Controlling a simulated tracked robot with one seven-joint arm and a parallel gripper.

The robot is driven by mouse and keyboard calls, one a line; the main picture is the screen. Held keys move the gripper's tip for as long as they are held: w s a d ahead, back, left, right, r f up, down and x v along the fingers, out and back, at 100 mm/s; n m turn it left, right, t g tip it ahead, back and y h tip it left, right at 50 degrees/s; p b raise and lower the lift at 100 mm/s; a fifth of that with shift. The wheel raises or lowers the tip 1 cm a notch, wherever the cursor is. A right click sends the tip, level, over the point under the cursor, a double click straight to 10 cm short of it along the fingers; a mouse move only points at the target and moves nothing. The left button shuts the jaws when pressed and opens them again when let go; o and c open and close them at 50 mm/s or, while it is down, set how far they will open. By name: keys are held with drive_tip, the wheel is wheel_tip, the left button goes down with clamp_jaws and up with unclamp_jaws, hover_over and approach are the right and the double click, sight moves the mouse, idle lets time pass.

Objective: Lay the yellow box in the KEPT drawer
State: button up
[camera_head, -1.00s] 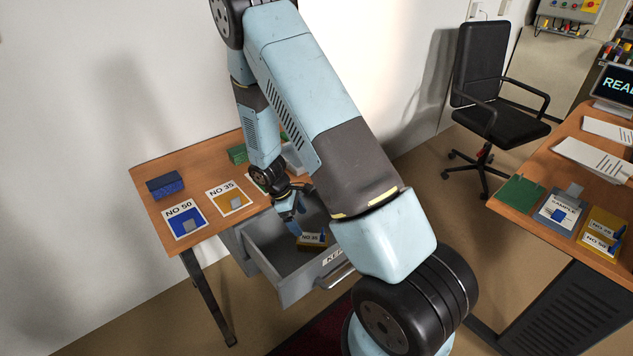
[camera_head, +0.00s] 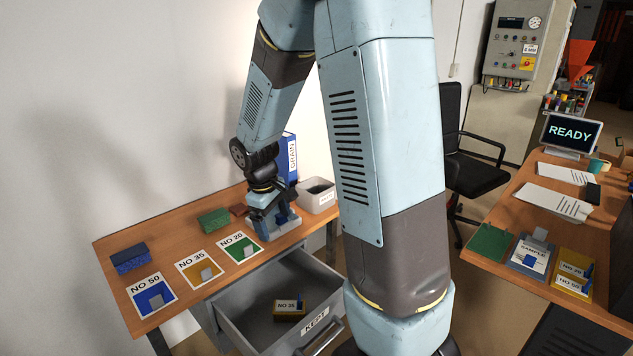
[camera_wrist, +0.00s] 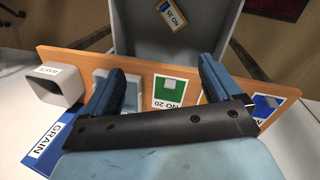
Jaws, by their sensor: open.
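The yellow box (camera_head: 290,309), labelled NO 35, lies flat inside the open KEPT drawer (camera_head: 227,326), apart from the drawer walls in the head view. It also shows in the wrist view (camera_wrist: 174,14), on the drawer floor. My gripper (camera_head: 274,222) is above the desk at the back edge of the drawer, to the right of the green NO 20 card. In the wrist view its two blue fingers (camera_wrist: 158,88) are spread wide with nothing held between them. The gripper is clear of the yellow box.
Cards NO 50 (camera_head: 153,296), NO 35 (camera_head: 207,269) and NO 20 (camera_head: 241,248) lie on the desk. A blue block (camera_head: 130,259) and a green block (camera_head: 214,221) stand behind them. A grey waste bin (camera_head: 316,196) and blue GRAIN binder (camera_head: 291,160) stand at the right.

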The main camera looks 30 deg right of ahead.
drive_tip(key=s+d+r+m+t+y, duration=0.1)
drive_tip(key=s+r+m+t, duration=0.3)
drive_tip(key=s+r, duration=1.6)
drive_tip(key=shift+s+r+m+t+y, duration=0.35)
drive_tip(key=shift+s+m, duration=0.45)
drive_tip(key=shift+m, duration=0.6)
